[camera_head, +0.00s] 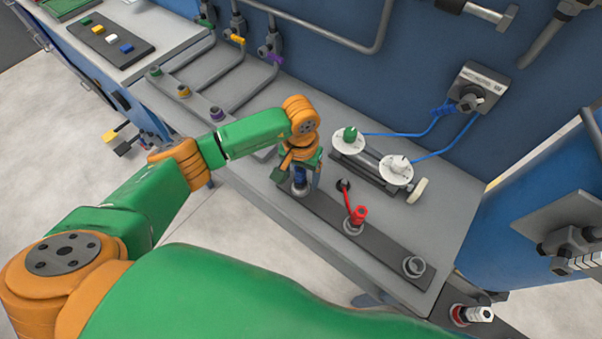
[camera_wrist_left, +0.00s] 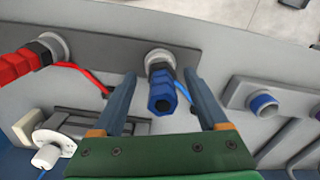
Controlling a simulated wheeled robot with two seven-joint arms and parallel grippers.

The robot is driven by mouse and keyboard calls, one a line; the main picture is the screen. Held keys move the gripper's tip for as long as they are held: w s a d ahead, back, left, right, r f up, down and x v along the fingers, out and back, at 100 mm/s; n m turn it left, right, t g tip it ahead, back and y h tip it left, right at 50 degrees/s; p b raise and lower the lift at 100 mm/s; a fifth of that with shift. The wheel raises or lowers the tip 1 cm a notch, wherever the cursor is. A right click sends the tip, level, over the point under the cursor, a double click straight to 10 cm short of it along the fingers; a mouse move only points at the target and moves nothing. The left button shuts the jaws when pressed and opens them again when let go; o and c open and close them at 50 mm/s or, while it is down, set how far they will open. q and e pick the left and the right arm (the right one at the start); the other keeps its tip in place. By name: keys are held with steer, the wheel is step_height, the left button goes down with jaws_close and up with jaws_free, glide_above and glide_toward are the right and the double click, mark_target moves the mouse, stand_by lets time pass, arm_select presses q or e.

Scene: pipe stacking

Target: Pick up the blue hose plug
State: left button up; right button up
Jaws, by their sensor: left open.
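The blue hose plug (camera_wrist_left: 162,92) sits upright in a metal socket (camera_wrist_left: 158,60) on the dark strip, and its blue body also shows in the head view (camera_head: 299,174). My left gripper (camera_head: 298,182) is above the strip with its fingers around the plug. In the left wrist view my left gripper (camera_wrist_left: 160,100) is open, one finger on each side of the plug, with a visible gap on both sides. My right gripper is not in view.
A red plug (camera_head: 356,216) with a red hose stands on the same strip (camera_head: 385,241). An empty socket (camera_head: 414,266) is at the strip's right end. Two white dials (camera_head: 396,168) with blue cables stand behind. A purple-topped fitting (camera_head: 217,114) is to the left.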

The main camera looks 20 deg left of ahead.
arm_select(q)
jaws_close()
stand_by(1.4)
